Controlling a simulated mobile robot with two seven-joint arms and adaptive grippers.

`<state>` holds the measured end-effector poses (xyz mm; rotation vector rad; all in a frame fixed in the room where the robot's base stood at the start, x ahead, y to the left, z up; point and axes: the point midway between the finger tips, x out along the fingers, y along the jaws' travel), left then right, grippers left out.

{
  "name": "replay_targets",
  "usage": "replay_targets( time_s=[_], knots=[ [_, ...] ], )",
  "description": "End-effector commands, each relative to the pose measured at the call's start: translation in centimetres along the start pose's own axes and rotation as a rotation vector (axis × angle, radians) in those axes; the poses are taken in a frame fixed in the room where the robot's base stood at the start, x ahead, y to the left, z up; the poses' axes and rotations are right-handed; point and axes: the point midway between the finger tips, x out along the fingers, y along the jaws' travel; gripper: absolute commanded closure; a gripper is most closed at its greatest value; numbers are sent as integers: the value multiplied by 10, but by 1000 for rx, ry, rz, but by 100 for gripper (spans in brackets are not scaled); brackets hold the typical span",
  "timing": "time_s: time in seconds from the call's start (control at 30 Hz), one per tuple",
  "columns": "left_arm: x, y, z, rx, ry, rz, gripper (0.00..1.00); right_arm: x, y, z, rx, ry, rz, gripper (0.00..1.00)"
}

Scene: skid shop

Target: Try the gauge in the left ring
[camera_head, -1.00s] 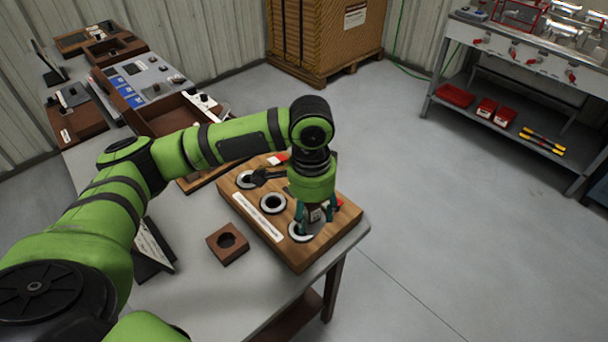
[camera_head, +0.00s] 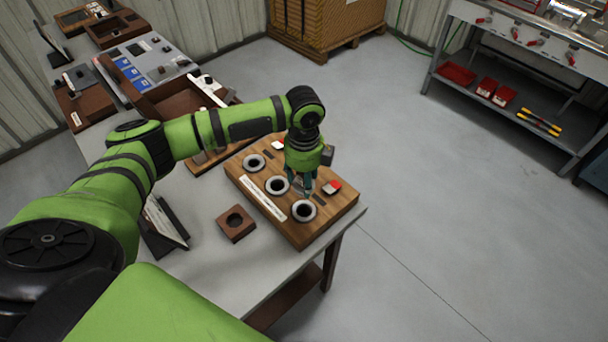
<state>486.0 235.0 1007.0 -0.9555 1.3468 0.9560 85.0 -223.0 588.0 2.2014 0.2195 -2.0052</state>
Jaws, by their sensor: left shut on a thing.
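A wooden board holds three pale rings with dark holes in a row: the left ring (camera_head: 246,164), the middle ring (camera_head: 277,194) and the right ring (camera_head: 304,219). All three show uncovered. My left gripper (camera_head: 302,189) points down over the board, behind the right ring and to the right of the middle one. It is shut on the gauge, which is mostly hidden between the fingers; its exact shape cannot be told. The left ring lies to the gripper's left and farther back. My right gripper is not in view.
The board (camera_head: 335,213) sits at the table's right edge, with small red-and-white pieces (camera_head: 333,187) on it. A brown block with a hole (camera_head: 237,236) and a tilted stand (camera_head: 165,222) are to its left. Trays crowd the back; floor is free to the right.

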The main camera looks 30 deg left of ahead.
Motion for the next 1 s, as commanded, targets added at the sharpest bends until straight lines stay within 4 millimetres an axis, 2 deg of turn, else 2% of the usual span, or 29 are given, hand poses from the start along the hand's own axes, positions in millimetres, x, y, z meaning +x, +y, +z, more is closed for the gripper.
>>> replay_targets(
  time_s=[0.53,0.8,1.0],
  knots=[
    [53,0,0,-2,-1,-2,100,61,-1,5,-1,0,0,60],
    [72,0,0,-3,0,-1,100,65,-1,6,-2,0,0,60],
    [74,0,0,-3,0,-2,100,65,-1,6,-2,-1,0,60]
  ],
)
